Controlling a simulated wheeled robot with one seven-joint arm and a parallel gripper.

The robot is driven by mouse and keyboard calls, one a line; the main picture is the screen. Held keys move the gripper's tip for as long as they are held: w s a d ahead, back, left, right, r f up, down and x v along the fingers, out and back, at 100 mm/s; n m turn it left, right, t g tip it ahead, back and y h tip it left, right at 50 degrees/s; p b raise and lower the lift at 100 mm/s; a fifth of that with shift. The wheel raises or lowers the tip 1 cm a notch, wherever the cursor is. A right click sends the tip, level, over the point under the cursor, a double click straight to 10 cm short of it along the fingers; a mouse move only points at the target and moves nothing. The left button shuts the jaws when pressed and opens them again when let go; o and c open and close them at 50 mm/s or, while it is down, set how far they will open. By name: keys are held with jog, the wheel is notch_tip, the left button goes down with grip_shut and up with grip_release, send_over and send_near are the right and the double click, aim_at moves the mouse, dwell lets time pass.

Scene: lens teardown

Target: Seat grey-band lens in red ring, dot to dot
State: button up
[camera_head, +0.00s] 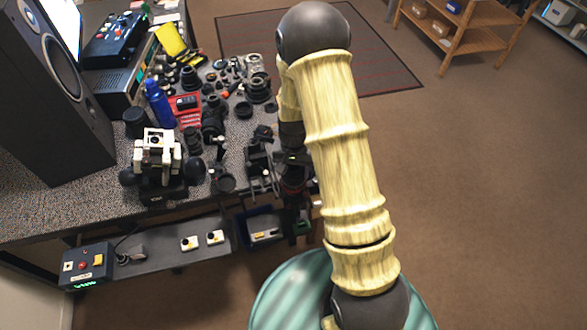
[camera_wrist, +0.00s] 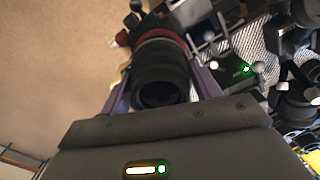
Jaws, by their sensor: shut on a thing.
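My gripper (camera_wrist: 158,70) is shut on a dark ribbed lens barrel (camera_wrist: 162,84), one finger on each side, in the wrist view. The barrel's near end faces the wrist camera. A red ring (camera_wrist: 157,36) shows just beyond the barrel, with a paler band next to it. I cannot tell whether barrel and ring touch or are apart. No alignment dots can be made out. In the head view my gripper (camera_head: 293,178) is at the bench's right front edge, mostly hidden by my arm and dark parts.
The grey speckled bench (camera_head: 60,205) is crowded with lenses, a blue bottle (camera_head: 159,104), a red tray (camera_head: 184,121) and a white-and-black device (camera_head: 157,155). A tall speaker (camera_head: 50,95) stands at left. A lower shelf (camera_head: 150,262) holds small boxes. Open floor lies right.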

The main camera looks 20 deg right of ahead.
jog(key=shift+f, duration=0.45)
dwell(0.6)
jog(key=o, duration=1.3)
jog(key=shift+c, duration=0.2)
jog(key=shift+w+r+b, duration=0.1)
jog(key=shift+r+b, duration=0.25)
jog(key=shift+r, duration=0.1)
notch_tip(320, 180, up, 16)
jog(key=b, duration=0.1)
jog(key=shift+r+b, duration=0.25)
jog(key=shift+b, duration=0.05)
jog(key=s+n+t, duration=0.2)
jog(key=s+n, duration=0.2)
jog(key=s, duration=1)
jog(key=shift+s+n+t, duration=0.25)
jog(key=shift+n+t, duration=0.05)
